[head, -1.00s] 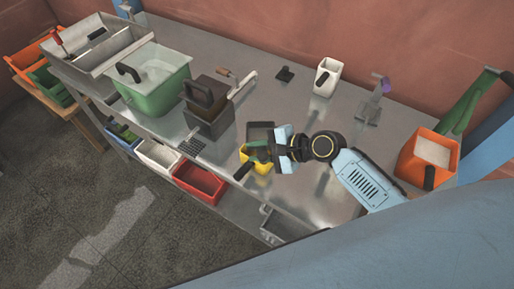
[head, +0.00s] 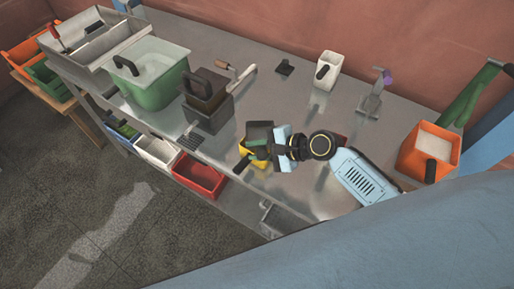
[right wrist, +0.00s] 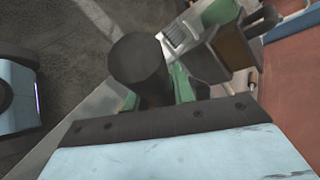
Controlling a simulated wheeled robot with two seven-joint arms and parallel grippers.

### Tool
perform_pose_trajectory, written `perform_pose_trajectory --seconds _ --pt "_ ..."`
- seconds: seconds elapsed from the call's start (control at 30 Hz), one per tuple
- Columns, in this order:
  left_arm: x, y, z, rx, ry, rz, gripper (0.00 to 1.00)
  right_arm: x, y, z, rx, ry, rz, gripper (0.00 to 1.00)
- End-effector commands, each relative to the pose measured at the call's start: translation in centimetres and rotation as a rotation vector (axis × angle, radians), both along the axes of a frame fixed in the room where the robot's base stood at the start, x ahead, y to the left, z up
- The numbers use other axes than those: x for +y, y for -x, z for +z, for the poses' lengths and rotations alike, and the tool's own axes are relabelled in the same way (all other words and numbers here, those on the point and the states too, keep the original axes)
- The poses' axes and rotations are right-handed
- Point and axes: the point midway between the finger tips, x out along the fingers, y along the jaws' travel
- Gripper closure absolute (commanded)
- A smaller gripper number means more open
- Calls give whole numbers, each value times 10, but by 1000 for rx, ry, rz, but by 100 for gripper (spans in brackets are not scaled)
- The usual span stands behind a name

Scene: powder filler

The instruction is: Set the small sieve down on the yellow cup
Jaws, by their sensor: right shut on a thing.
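The yellow cup (head: 244,152) stands on the metal table near its front edge in the head view, mostly covered by what my right gripper holds. My right gripper (head: 268,149) is shut on the small sieve (head: 257,154), whose green part shows just over the cup. A dark handle (head: 242,165) sticks out toward the front left. In the right wrist view a dark round piece (right wrist: 139,60) with green beside it shows beyond the gripper. I cannot tell whether the sieve touches the cup's rim. My left gripper is out of view.
A dark square box (head: 259,132) stands close behind the cup. A dark brown container (head: 207,97) and a green tub (head: 155,85) stand to the left. A white container (head: 327,70) is at the back and an orange one (head: 428,150) at the right.

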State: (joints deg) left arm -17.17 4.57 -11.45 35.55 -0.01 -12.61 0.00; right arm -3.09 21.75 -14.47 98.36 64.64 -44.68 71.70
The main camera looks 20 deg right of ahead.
Motion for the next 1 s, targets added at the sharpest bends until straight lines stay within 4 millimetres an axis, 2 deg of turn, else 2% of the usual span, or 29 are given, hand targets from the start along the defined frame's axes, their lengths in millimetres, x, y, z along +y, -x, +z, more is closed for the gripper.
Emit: perform_pose_trajectory --seconds 1.0 --pt "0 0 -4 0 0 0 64 0 0 -10 -2 -2 0 100"
